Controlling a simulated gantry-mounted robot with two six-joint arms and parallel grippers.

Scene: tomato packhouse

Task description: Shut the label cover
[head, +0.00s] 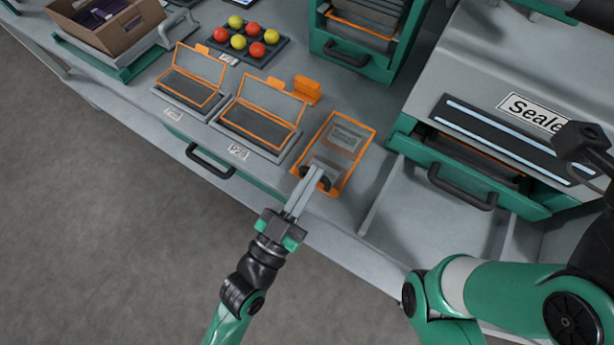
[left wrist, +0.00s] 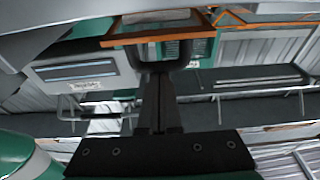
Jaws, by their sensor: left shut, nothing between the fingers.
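The clear, orange-rimmed label cover (head: 346,143) is the rightmost of three on the bench. It looks low and nearly flat; I cannot tell whether it is fully down. A dark handle (head: 325,184) is at its front edge. My left gripper (head: 317,172) is shut and empty, with its fingertips at this handle, seemingly over or against it; contact is unclear. In the left wrist view an orange-edged panel (left wrist: 160,38) is above the shut fingers. My right gripper (head: 583,145) is a dark shape at the right edge; its fingers are unclear.
Two other orange-framed covers (head: 195,68) (head: 271,102) stand raised over their trays to the left. An orange block (head: 307,90) is behind them. A tray of red and yellow tomatoes (head: 276,52) is at the back. The sealer (head: 510,140) and a divided tray (head: 420,205) are on the right.

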